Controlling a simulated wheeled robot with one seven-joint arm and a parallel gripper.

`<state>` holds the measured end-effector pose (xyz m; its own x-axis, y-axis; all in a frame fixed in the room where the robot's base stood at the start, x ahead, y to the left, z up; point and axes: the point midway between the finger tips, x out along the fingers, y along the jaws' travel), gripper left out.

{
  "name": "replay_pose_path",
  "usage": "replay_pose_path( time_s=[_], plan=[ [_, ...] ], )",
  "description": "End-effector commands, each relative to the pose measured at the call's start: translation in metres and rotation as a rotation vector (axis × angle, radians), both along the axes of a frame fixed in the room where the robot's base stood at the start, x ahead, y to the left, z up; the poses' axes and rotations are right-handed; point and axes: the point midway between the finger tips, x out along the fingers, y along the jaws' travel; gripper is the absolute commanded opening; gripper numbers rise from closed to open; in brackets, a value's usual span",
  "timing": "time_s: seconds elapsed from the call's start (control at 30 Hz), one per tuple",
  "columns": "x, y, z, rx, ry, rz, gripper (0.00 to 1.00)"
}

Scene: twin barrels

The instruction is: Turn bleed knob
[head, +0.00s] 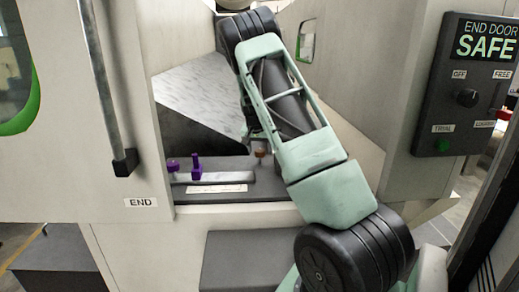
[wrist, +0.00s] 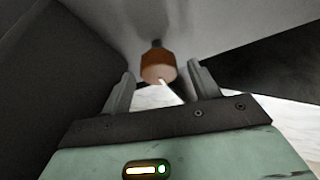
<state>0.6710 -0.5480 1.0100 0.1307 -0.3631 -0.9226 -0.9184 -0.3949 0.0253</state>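My gripper (wrist: 162,73) is open, with one finger on each side of the knob in the picture. Gaps show between the knob and both fingers, and I cannot tell whether the knob is between the tips or just beyond them. In the head view my arm reaches into the machine's opening, and my gripper is out of sight. A small brown knob (head: 261,153) stands on the dark ledge there; I cannot tell if it is the same one.
Purple knobs (head: 196,166) stand on the ledge left of my arm. A door with a long handle (head: 106,90) is at the left. A dark control panel (head: 467,85) reading "END DOOR SAFE" is at the right. A dark wall (wrist: 45,80) lies close left in the wrist view.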

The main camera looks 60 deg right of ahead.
Motion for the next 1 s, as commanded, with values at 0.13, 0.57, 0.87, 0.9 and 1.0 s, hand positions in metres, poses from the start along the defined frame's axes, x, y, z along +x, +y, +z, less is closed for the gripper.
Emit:
replay_pose_path(
  time_s=[0.13, 0.57, 0.87, 0.9, 1.0],
  plan=[
    [0.000, 0.001, -0.001, 0.002, 0.001, 0.000, 0.61],
    [-0.007, 0.023, 0.055, 0.000, -0.005, 0.002, 0.61],
    [-0.016, 0.048, 0.119, 0.000, -0.004, 0.003, 0.61],
    [-0.017, 0.050, 0.127, -0.001, -0.003, 0.002, 0.61],
    [-0.019, 0.056, 0.142, -0.001, -0.003, 0.001, 0.61]
  ],
)
